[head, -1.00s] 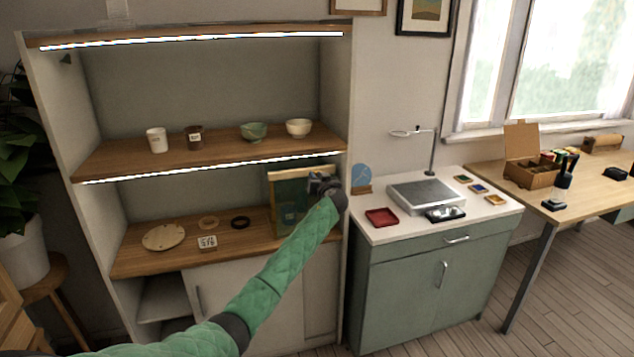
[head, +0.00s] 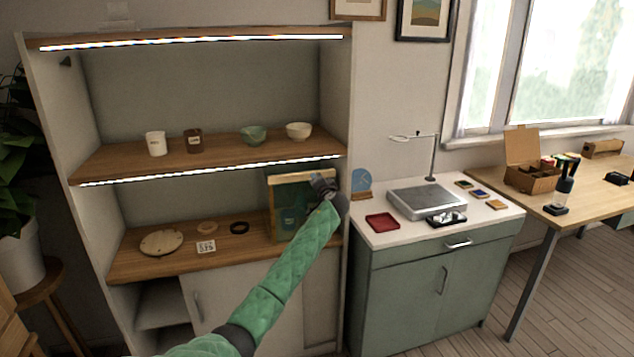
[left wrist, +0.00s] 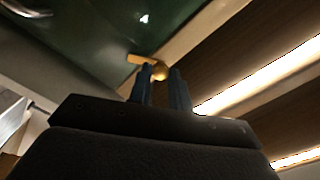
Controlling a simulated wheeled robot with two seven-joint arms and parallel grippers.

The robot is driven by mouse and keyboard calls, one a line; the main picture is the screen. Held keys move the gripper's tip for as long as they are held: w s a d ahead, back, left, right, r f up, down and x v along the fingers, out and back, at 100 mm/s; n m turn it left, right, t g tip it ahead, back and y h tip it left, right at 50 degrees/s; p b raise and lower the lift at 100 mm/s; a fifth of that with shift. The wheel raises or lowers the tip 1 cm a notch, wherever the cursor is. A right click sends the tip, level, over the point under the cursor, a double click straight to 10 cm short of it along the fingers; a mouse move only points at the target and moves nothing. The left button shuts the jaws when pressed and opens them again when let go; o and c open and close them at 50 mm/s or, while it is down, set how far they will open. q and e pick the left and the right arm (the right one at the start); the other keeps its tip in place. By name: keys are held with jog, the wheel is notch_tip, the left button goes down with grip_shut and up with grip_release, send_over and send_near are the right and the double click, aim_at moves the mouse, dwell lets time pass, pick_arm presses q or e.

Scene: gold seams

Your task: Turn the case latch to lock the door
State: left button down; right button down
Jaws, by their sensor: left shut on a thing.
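The display case (head: 272,192), with a gold-brown frame and dark green glass door, stands at the right end of the lower shelf. In the left wrist view, the brass latch (left wrist: 140,60) has a short bar and a rounded knob against the green door (left wrist: 90,35). My left gripper (head: 322,183) is at the case's upper right front. In the left wrist view, the two dark fingers of the left gripper (left wrist: 163,80) are shut on the latch's knob. In the head view the gripper hides the latch. My right gripper is in neither view.
Cups and bowls stand on the shelf above. A green cabinet (head: 415,285) with a scale (head: 427,201) and red tray (head: 382,222) stands to the right.

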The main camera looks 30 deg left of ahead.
pick_arm(q)
jog(key=shift+f+m+p, duration=0.15)
jog(key=shift+m+p, duration=1)
jog(key=shift+m, duration=2.25)
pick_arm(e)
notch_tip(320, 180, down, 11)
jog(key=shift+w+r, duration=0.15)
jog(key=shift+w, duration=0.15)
pick_arm(q)
jog(key=c, duration=1.3)
grip_release()
jog(key=shift+w+d, duration=0.1)
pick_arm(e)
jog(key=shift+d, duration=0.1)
